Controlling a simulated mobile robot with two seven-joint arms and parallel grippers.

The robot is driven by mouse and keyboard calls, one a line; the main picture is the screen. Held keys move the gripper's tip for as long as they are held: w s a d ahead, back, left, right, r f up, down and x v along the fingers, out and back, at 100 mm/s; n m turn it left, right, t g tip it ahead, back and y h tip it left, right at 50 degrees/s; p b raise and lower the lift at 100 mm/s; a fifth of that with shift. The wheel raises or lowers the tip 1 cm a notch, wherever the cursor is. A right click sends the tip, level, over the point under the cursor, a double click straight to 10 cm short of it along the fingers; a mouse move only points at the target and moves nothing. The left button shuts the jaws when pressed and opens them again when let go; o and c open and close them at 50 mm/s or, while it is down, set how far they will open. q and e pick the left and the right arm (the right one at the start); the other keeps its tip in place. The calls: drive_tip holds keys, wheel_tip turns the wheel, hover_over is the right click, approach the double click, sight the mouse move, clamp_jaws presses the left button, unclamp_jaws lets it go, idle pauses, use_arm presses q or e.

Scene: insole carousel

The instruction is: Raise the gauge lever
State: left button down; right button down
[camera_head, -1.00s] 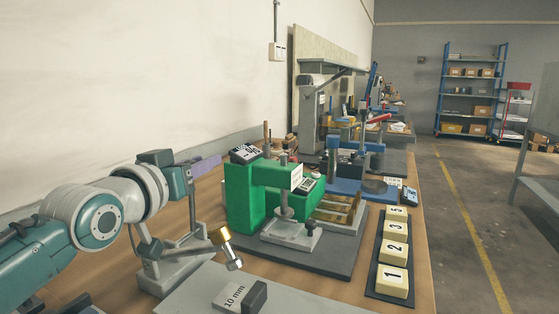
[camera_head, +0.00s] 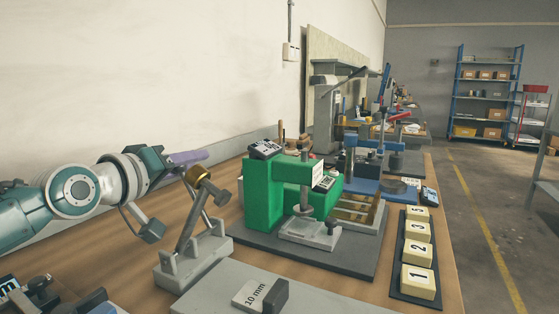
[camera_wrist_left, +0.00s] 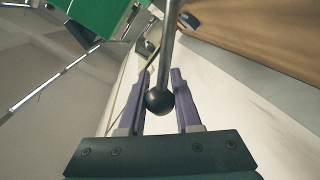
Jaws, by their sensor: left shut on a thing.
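The gauge lever (camera_head: 189,222) is a grey bar rising steeply from a low grey stand (camera_head: 195,265) at the left of the bench, leaning to the right. Its upper end carries a brass-coloured part (camera_head: 197,175) and a short grey cylinder (camera_head: 219,196). My left gripper (camera_head: 190,158) is at the lever's upper end, its purple fingers pointing right. In the left wrist view a black ball knob (camera_wrist_left: 159,101) on a metal rod (camera_wrist_left: 168,45) lies between the purple fingers (camera_wrist_left: 160,95), which are shut on it. In the head view the knob is hidden. My right gripper is out of view.
A green press-like fixture (camera_head: 263,195) stands on a dark plate right of the lever. A grey plate with a "10 mm" block (camera_head: 254,294) lies in front. Numbered cream blocks (camera_head: 418,281) line the right edge. Bare wood (camera_head: 120,245) shows at left.

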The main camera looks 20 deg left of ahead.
use_arm(q)
drive_tip(key=shift+f, duration=0.2)
drive_tip(key=c, duration=0.6)
unclamp_jaws()
drive_tip(key=shift+a+r, duration=0.1)
drive_tip(key=shift+s, duration=0.1)
drive_tip(key=s+r+p, duration=0.1)
drive_tip(key=s+p, duration=0.2)
drive_tip(key=s, duration=0.6)
drive_tip(key=shift+s+r, duration=0.15)
drive_tip(key=shift+s, duration=0.15)
